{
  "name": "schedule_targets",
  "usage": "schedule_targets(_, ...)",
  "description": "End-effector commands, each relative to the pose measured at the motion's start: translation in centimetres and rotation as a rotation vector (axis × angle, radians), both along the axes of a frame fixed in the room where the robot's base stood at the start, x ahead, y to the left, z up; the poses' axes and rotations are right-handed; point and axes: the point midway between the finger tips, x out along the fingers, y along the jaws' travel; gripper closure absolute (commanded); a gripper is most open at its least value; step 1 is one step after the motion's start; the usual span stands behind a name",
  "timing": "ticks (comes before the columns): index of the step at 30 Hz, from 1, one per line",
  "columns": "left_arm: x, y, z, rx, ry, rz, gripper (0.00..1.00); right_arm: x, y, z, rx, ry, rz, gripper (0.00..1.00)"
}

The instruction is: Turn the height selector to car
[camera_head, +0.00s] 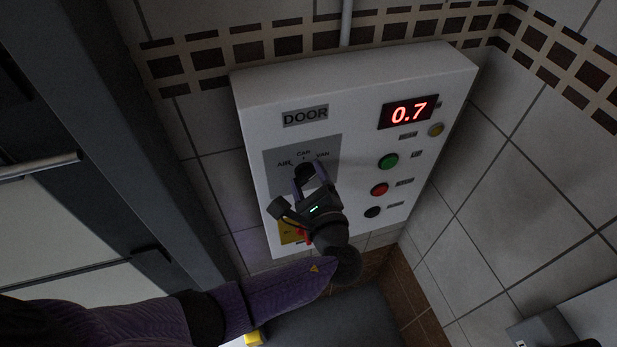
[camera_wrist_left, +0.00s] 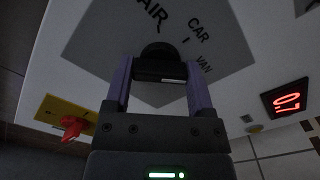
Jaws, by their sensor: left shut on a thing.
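The height selector is a dark knob (camera_head: 304,171) on a grey plate (camera_head: 275,180) of the white control panel, with AIR, CAR and VAN lettered around it. My left gripper (camera_head: 309,181) is at the knob, with its two purple fingers shut on it. In the left wrist view the dark knob (camera_wrist_left: 158,52) sits between the fingertips of my left gripper (camera_wrist_left: 160,72). AIR shows up and left of it, CAR up and right, VAN to the right. I cannot tell surely which label the knob points to. My right gripper is not in view.
The panel (camera_head: 355,75) is labelled DOOR and has a red display (camera_head: 408,111) reading 0.7. Green (camera_head: 388,161), red (camera_head: 379,190) and black (camera_head: 372,212) buttons are right of the selector. A red switch on a yellow plate (camera_wrist_left: 58,108) lies below. Tiled walls surround the panel.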

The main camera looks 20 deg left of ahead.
Motion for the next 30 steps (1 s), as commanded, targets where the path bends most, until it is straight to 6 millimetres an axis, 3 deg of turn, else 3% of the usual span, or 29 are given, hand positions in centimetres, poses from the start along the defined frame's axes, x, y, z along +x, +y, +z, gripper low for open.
schedule_targets(11, 0.0, 0.0, -0.3, -0.096, -0.064, 0.001, 0.89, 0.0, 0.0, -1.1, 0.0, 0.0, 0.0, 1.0)
schedule_targets(30, 0.0, 0.0, -0.4, -0.54, -0.364, 0.003, 0.89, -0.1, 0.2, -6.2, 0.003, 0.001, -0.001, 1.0)
